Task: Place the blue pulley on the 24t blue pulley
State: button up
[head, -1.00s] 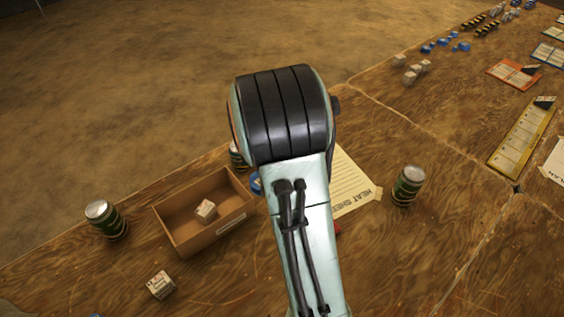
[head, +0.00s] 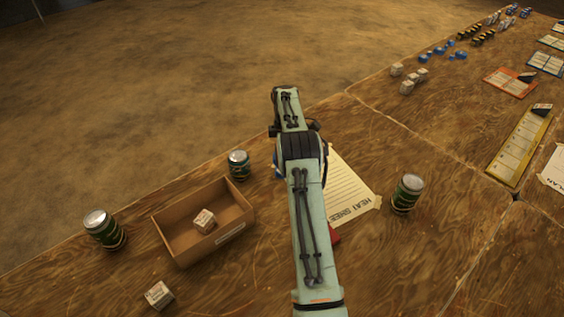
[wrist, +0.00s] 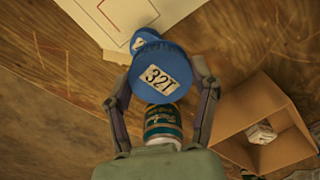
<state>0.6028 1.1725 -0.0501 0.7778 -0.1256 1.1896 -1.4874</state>
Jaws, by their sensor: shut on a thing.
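In the wrist view, my gripper (wrist: 160,92) is shut on a blue pulley (wrist: 160,64) labelled 32T, with one finger at each side. A second blue piece with a small pale label (wrist: 140,42) shows just past the held pulley's upper edge. It is mostly covered, so its number cannot be read, and I cannot tell whether the two touch. In the head view, my arm hides the gripper. Only a bit of blue (head: 278,171) shows at the arm's left side, and I cannot tell which pulley it is.
A cardboard box (head: 238,229) holding a pale block (head: 204,220) stands left of my arm. Green cans stand near it (head: 238,165), farther left (head: 105,230) and right (head: 407,193). A "HEAT SHEET" paper (head: 350,190) lies right of my arm. Table at right front is clear.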

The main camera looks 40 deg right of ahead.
jog(key=shift+w+d+f, duration=0.25)
jog(key=shift+w+f, duration=0.15)
jog(key=shift+f, duration=0.2)
jog(key=shift+w+d+f, duration=0.25)
jog(key=shift+w+f, duration=0.15)
jog(key=shift+f, duration=1.65)
jog(key=shift+f, duration=0.1)
jog(key=o, duration=1.2)
